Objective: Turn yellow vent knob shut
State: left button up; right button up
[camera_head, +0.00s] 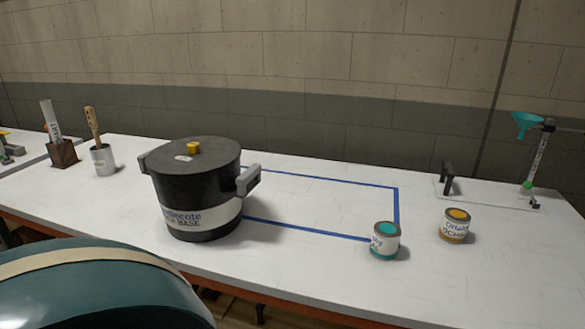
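The yellow vent knob (193,148) sits on top of the dark lid (222,152) of a large black pot (175,190). The pot stands upright on the white table, with a grey handle on each side and a white label band on its front. The lid is on the pot. A small pale tag lies on the lid beside the knob. I cannot tell from here how far the knob is turned. Neither of my grippers shows in this view.
Blue tape (398,205) marks a rectangle right of the pot. A teal paint can (385,246) and an ochre can (454,232) stand to the right. A funnel stand (536,165) is far right.

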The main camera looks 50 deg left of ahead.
aim_at(193, 147)
jog(key=u, duration=2.05)
jog(key=j+z, duration=0.25)
jog(key=k+j+z, duration=0.1)
jog(key=j+z, duration=0.15)
jog(key=j, duration=0.1)
